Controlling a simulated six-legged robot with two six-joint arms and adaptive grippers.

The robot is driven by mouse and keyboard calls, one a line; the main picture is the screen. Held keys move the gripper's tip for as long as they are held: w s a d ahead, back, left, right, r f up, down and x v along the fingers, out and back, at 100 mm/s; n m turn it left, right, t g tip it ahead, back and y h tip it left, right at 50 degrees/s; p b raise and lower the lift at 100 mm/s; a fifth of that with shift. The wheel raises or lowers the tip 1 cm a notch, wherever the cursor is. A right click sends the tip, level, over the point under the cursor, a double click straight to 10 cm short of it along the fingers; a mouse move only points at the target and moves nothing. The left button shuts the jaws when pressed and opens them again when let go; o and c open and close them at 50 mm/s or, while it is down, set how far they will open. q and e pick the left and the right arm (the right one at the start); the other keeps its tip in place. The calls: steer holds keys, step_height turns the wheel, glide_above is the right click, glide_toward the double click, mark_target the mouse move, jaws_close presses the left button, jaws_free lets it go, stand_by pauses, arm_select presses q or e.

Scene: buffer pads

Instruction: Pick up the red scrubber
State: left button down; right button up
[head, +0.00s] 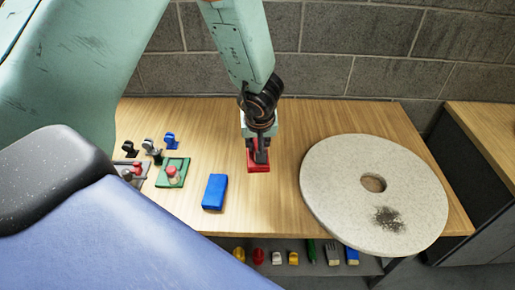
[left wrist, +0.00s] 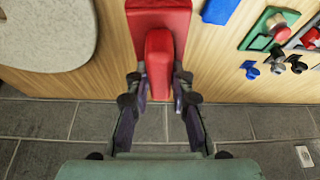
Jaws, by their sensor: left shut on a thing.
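The red scrubber (head: 258,167) is a flat red block below my left gripper (head: 260,150), near the middle of the wooden table. In the left wrist view the red scrubber (left wrist: 158,18) shows its raised handle, and the fingers of my left gripper (left wrist: 159,88) close on that handle from both sides. I cannot tell whether its underside touches the table. My right gripper is not in view.
A blue block (head: 214,191) lies left of the scrubber. A large pale disc (head: 335,185) with a dark smudge covers the table's right side. A green plate with a red knob (head: 173,172) and small clips are at left. Several small items sit on a lower shelf (head: 318,270).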

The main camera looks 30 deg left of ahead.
arm_select(q)
step_height(320, 180, up, 11)
steer(key=p, duration=0.6)
steer(key=shift+f, duration=0.2)
steer(key=c, duration=1.7)
jaws_free()
jaws_close()
